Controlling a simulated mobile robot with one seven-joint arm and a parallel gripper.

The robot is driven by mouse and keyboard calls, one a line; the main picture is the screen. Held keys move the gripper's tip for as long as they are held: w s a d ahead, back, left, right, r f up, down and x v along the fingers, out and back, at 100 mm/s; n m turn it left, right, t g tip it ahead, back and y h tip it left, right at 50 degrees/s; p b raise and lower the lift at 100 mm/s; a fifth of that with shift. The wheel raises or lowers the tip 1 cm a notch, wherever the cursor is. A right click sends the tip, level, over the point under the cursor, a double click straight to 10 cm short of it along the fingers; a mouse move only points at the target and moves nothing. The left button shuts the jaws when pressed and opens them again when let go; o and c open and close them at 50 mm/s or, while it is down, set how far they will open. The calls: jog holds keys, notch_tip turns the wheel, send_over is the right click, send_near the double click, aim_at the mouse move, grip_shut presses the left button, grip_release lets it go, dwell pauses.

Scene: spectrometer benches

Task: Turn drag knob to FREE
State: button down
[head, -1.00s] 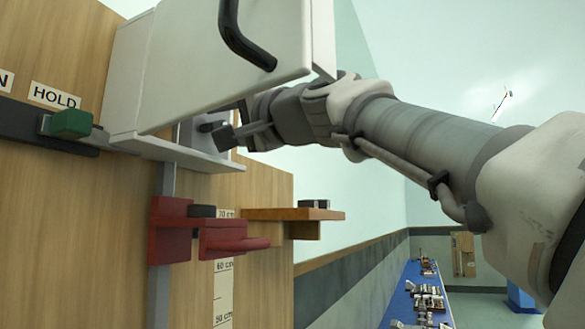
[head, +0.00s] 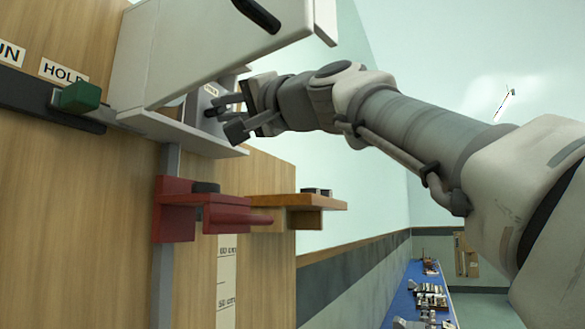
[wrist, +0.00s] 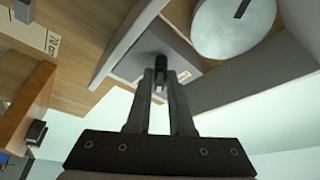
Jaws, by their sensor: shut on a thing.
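The drag knob (wrist: 160,63) is a small dark knob on a grey panel inside the white housing. In the wrist view it sits between my fingertips. In the head view the knob (head: 211,111) is small and partly hidden by the fingers. My gripper (head: 230,115) reaches in from the right, under the raised white cover, and is shut on the knob. In the wrist view my gripper (wrist: 160,88) has its two fingers straight up to the panel. A small label (head: 211,89) is above the knob, too small to read. The knob's pointing direction cannot be made out.
The white cover (head: 225,45) with a black handle hangs over my gripper. A red bracket (head: 178,208) and a wooden shelf (head: 295,202) stand out below. A green-knobbed lever (head: 80,97) is at left by a HOLD label. Free room lies to the right.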

jog(key=n+g+y+b, duration=0.1)
jog(key=n+b, duration=0.1)
jog(key=n, duration=0.1)
jog(key=n+g+y+b, duration=0.1)
jog(key=n+b, duration=0.1)
jog(key=n, duration=0.2)
jog(key=n+g+y+b, duration=0.1)
jog(key=n+y, duration=0.1)
jog(key=n, duration=0.1)
jog(key=shift+w+d+f+n+b, duration=0.1)
jog(key=shift+w+f+n+b, duration=0.2)
jog(key=shift+n+b, duration=0.1)
jog(key=shift+r+n+g+y, duration=0.1)
jog(key=shift+n+g+y, duration=0.6)
jog(key=shift+n, duration=1)
jog(key=shift+n+g, duration=0.4)
jog(key=c, duration=0.8)
grip_release()
jog(key=shift+d, duration=0.15)
